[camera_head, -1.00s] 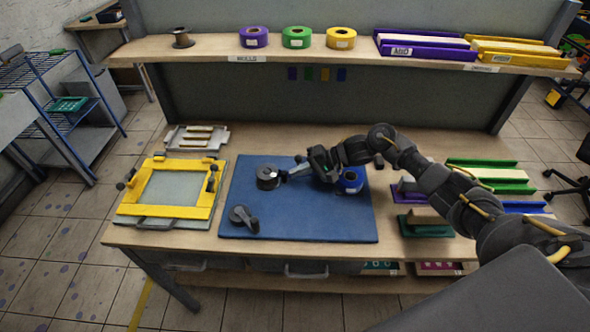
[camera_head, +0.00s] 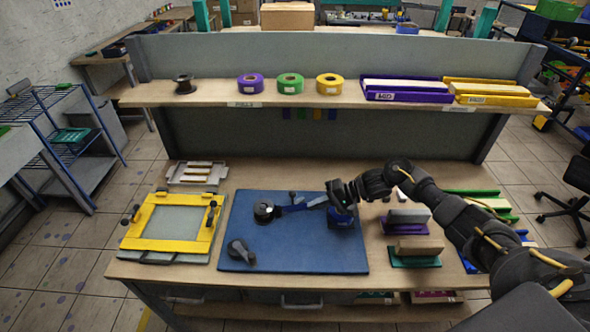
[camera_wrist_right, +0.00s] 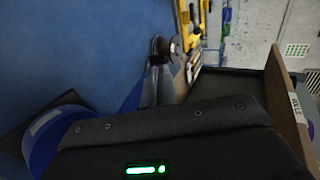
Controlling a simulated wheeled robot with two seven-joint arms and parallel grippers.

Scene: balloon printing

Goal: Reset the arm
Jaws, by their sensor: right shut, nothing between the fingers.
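My right arm comes in from the right over the blue mat (camera_head: 300,255). My right gripper (camera_head: 285,209) is shut and empty, and points left. Its tips look close to a dark round roll (camera_head: 263,212) at the mat's upper left; I cannot tell whether they touch. In the right wrist view the shut fingers (camera_wrist_right: 160,65) end near dark parts. A blue roll (camera_head: 340,217) lies partly hidden below my wrist; it also shows in the right wrist view (camera_wrist_right: 46,140). My left gripper is out of view.
A yellow frame (camera_head: 215,236) lies left of the mat. A dark tool (camera_head: 240,254) lies at the mat's lower left. Purple (camera_head: 410,226) and green (camera_head: 415,261) blocks stand at the right, near my arm. A shelf (camera_head: 215,97) with rolls and trays runs above the table.

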